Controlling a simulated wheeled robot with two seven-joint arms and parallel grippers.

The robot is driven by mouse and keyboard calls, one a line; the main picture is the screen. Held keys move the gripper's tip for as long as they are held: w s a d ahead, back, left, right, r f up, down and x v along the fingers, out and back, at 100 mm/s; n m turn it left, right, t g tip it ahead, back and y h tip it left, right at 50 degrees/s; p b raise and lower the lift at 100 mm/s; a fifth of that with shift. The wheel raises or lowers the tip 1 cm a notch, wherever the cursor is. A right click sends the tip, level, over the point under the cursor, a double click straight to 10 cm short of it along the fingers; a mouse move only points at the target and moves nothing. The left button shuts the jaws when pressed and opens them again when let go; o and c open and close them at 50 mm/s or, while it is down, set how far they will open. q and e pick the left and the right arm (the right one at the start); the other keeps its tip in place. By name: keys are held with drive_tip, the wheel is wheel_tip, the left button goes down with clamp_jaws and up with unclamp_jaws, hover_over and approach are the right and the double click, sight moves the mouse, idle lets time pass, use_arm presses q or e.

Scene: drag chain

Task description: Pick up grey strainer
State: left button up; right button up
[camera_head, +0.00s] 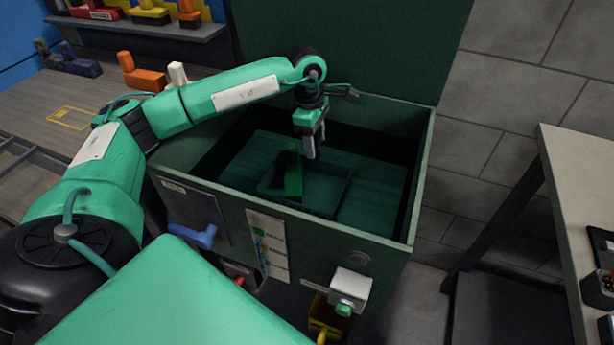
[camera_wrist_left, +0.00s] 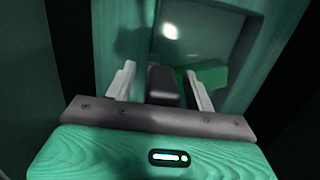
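A shallow square basket with a dark rim (camera_head: 338,198), likely the strainer, sits inside the green washer tub; it looks dark green in this light. Its rim also shows in the left wrist view (camera_wrist_left: 243,48). A green block (camera_head: 293,182) lies in it and shows in the left wrist view (camera_wrist_left: 212,74). My left gripper (camera_head: 311,152) hangs in the tub, above the basket's far side. Its fingers (camera_wrist_left: 162,92) are apart. A dark block (camera_wrist_left: 163,80) shows between them with gaps at both sides; I cannot tell what it is. My right gripper is out of view.
The tub's front wall (camera_head: 300,220) and raised lid (camera_head: 350,45) bound the space around my left arm. A workbench (camera_head: 60,100) with orange and blue parts stands at left, a table (camera_head: 575,180) at right.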

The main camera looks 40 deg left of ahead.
use_arm(q)
clamp_jaws()
drive_tip(key=shift+r, duration=0.1)
